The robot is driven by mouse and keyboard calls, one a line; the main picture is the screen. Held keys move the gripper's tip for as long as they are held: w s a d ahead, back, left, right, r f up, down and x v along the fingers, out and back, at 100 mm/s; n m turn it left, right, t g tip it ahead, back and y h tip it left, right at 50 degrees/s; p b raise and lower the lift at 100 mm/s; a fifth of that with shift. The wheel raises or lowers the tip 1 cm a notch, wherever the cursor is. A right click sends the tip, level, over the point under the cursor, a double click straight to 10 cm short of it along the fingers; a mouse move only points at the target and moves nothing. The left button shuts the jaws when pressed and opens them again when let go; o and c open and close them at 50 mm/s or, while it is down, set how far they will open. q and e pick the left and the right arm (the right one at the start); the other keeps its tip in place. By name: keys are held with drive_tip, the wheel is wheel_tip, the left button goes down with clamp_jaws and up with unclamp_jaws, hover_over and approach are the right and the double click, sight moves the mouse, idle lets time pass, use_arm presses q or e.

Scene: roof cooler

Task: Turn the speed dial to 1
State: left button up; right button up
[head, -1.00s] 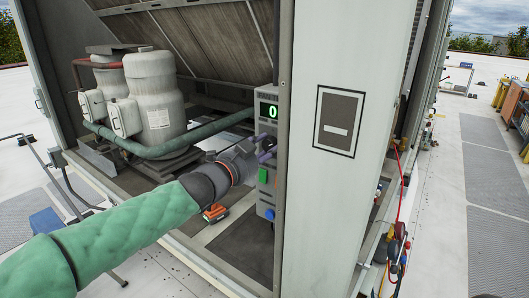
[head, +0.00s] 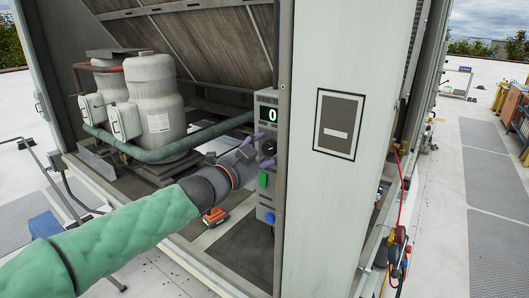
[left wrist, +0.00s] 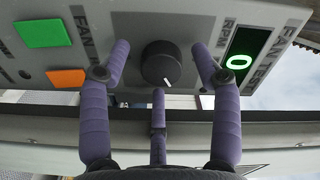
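The black speed dial (left wrist: 161,64) has a white pointer line and sits on a grey control panel (left wrist: 140,20). In the left wrist view the line points down and slightly right. My left gripper (left wrist: 160,48) is open, with purple fingers on both sides of the dial and a third finger below it. Gaps show between the fingers and the dial. In the head view the left gripper (head: 263,150) is at the panel's front, and the dial shows only as a small dark patch. The green display (head: 273,115) reads 0. My right gripper is out of view.
A green button (left wrist: 43,33) and an orange button (left wrist: 66,78) sit beside the dial. A blue knob (head: 270,218) is lower on the panel. A cabinet post (head: 285,150) stands close right of the panel. An orange-and-black item (head: 215,217) lies on the cabinet floor.

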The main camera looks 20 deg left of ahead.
use_arm(q)
drive_tip(key=shift+s+r, duration=0.1)
drive_tip(key=v, duration=1.1)
drive_tip(key=shift+s+a, duration=0.15)
drive_tip(key=shift+s, duration=0.25)
